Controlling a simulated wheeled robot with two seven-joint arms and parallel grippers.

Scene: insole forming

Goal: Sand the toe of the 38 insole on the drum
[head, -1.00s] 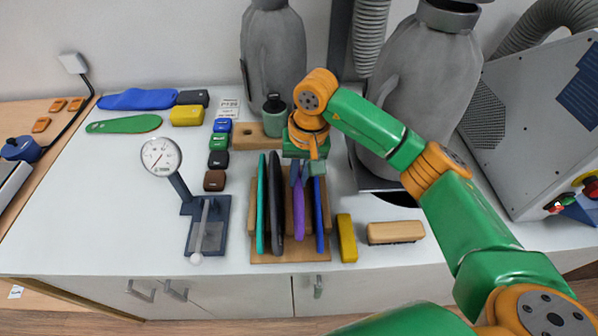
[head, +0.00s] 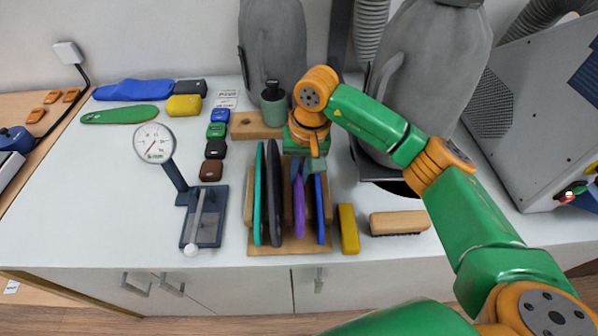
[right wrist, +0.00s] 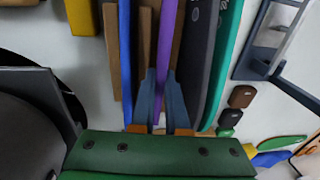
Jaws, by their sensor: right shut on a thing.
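A wooden rack (head: 287,247) holds several upright insoles side by side: teal (head: 259,195), dark grey (head: 274,190), purple (head: 299,208) and blue (head: 319,210). My right gripper (head: 305,168) is over the back of the rack. In the right wrist view its blue-grey fingers (right wrist: 161,98) are shut on the purple insole (right wrist: 166,50), one on each side, and the insole still stands in its slot. No size 38 can be read on any insole. I cannot make out the sanding drum for certain. My left gripper is not in view.
A dial gauge (head: 155,143) stands left of the rack. A yellow block (head: 348,229) and a brush (head: 399,222) lie to its right. Grey bags (head: 430,85) stand behind, and a grey machine (head: 540,120) is at the right.

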